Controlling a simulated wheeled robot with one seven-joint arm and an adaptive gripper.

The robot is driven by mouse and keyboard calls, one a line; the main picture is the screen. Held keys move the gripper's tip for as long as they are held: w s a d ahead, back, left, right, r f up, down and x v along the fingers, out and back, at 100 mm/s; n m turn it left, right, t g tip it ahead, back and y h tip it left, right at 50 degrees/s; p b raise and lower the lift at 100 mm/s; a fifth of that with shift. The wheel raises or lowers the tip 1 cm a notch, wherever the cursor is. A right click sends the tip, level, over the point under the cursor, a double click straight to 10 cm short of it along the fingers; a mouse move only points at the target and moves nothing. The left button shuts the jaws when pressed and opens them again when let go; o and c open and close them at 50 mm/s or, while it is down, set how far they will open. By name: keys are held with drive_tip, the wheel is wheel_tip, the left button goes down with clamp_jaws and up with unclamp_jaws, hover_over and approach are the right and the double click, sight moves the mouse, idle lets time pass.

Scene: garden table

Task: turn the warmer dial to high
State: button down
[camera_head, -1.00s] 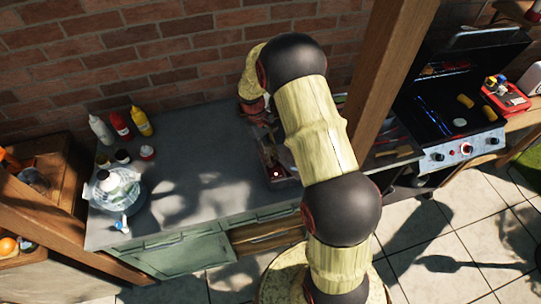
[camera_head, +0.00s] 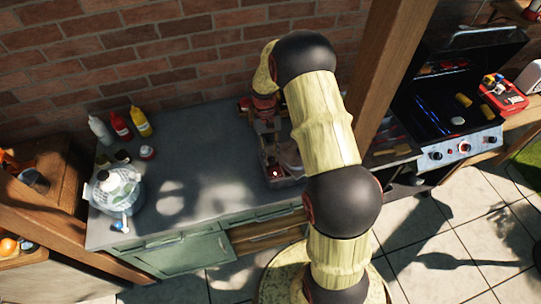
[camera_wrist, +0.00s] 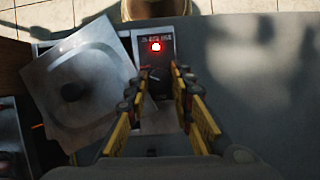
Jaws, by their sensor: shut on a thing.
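The warmer has a narrow dark control panel (camera_wrist: 168,62) with a lit red lamp (camera_wrist: 156,46) and small lettering I cannot read. Its dark round dial (camera_wrist: 156,77) sits below the lamp in the wrist view. My gripper (camera_wrist: 157,82) is shut on the dial, with one yellow-and-black finger on each side of it. I cannot make out the dial's setting. In the head view the warmer (camera_head: 272,158) shows beside my arm, its lamp lit; my arm hides part of it and the fingers are hard to make out.
A pale square lid (camera_wrist: 100,65) with a black knob lies just left of the panel in the wrist view. The grey counter (camera_head: 205,165) is clear left of the warmer. A wooden post (camera_head: 385,80) and grill (camera_head: 445,95) are right.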

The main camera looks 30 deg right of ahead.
drive_tip(key=c, duration=1.6)
unclamp_jaws()
drive_tip(key=v, duration=1.2)
drive_tip(key=shift+w+f, duration=0.1)
